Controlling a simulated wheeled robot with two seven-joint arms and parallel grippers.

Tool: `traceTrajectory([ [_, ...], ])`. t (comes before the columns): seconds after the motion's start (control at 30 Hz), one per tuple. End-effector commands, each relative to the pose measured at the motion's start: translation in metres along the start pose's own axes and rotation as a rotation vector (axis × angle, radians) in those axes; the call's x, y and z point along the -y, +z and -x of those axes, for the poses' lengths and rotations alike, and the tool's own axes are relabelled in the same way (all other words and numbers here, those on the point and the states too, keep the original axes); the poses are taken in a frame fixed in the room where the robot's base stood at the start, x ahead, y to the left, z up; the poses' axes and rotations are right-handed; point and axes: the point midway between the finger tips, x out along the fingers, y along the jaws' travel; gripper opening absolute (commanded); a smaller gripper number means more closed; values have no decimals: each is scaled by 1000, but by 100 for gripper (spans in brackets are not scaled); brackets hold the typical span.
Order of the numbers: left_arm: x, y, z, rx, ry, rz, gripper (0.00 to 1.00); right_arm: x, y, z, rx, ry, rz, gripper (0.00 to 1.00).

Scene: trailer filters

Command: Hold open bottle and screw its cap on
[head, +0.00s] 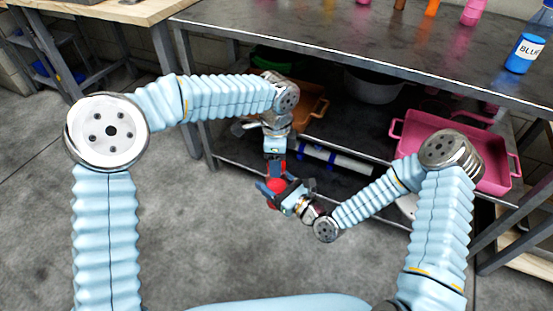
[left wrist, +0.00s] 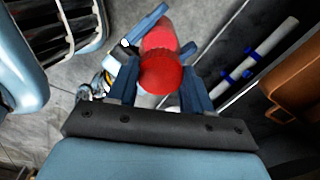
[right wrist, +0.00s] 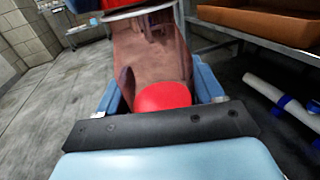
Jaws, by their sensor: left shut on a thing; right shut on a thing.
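A red bottle (head: 278,186) is held in the air in front of the dark bench by my right gripper (head: 271,190), which is shut on it. In the right wrist view its see-through reddish body (right wrist: 150,55) rises from between the fingers to a pale rim at the top edge. My left gripper (head: 275,168) points down from above, shut on a red cap (left wrist: 160,74). The cap is over the bottle's upper end. In the left wrist view the bottle (left wrist: 160,38) shows just beyond the cap. Whether cap and rim touch I cannot tell.
The dark bench (head: 330,45) stands behind, with a blue bottle (head: 523,54) and pink items on top. The floor in front is clear.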

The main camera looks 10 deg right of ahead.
Motion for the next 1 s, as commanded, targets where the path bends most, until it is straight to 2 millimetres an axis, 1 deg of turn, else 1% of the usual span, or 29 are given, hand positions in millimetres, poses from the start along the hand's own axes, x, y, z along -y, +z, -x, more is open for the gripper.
traceTrajectory([
  [0.03,0,0,0,-1,-2,1,53,-1,1,0,2,2,1,0],
  [0.2,0,0,0,0,-1,2,79,-1,1,0,2,1,1,0],
  [0.47,0,0,0,0,-1,3,80,0,1,0,2,1,1,0],
  [0.57,0,0,5,0,-2,4,80,0,1,0,2,1,1,0],
  [0.67,1,0,17,-1,-5,4,80,0,1,0,2,0,1,0],
  [0.73,1,-1,30,-2,-5,4,80,0,1,0,2,0,1,0],
  [1.0,1,0,87,-2,-4,5,80,0,1,0,2,0,1,0],
])
